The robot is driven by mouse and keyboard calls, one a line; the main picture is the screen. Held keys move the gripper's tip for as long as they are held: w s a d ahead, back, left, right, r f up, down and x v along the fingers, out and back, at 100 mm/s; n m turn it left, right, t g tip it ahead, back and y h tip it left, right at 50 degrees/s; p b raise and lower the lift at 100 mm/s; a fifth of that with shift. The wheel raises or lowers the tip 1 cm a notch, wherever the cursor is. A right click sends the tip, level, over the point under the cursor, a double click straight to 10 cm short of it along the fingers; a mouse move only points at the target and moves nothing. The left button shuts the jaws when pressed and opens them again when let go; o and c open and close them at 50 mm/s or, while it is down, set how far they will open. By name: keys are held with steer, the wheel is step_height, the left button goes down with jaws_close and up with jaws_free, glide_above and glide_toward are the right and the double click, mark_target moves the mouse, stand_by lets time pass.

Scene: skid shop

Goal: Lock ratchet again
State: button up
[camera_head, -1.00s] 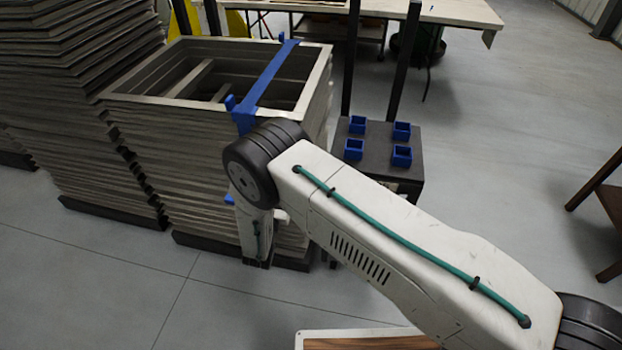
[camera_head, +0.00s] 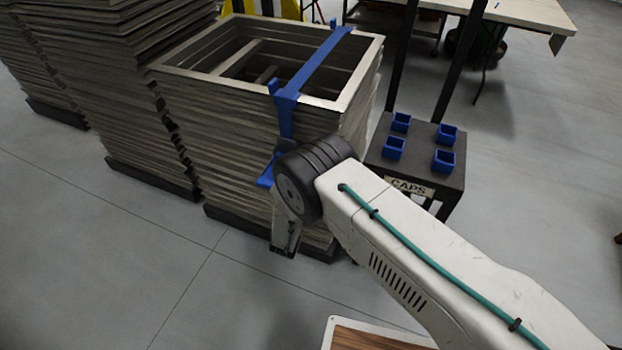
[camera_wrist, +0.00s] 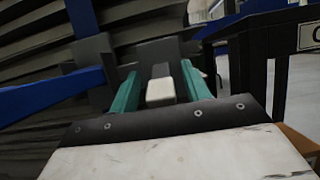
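A blue strap (camera_head: 318,62) runs over the stack of grey frames (camera_head: 250,135) and down its near side. The dark ratchet body (camera_head: 287,146) and its blue handle (camera_head: 266,178), sticking out left, sit beside my arm's wrist. In the wrist view, the blue handle (camera_wrist: 45,97) reaches in from the left to the dark grey ratchet parts (camera_wrist: 95,62), below the strap (camera_wrist: 82,17). My gripper (camera_wrist: 160,85) has its teal fingers apart at the ratchet. A pale block shows between them, with gaps on both sides; I cannot tell what it belongs to. In the head view the fingers are hidden.
A dark stand labelled CAPS (camera_head: 410,187) holds several blue caps (camera_head: 445,160) just right of the stack. More tall stacks (camera_head: 110,90) stand left. A workbench (camera_head: 515,12) is at the back.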

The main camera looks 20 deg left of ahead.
steer(key=d+v, duration=0.1)
steer(key=v, duration=0.6)
steer(key=shift+s+a+f, duration=0.2)
steer(key=shift+s+a, duration=0.15)
steer(key=shift+a, duration=0.2)
steer(key=shift+f, duration=0.1)
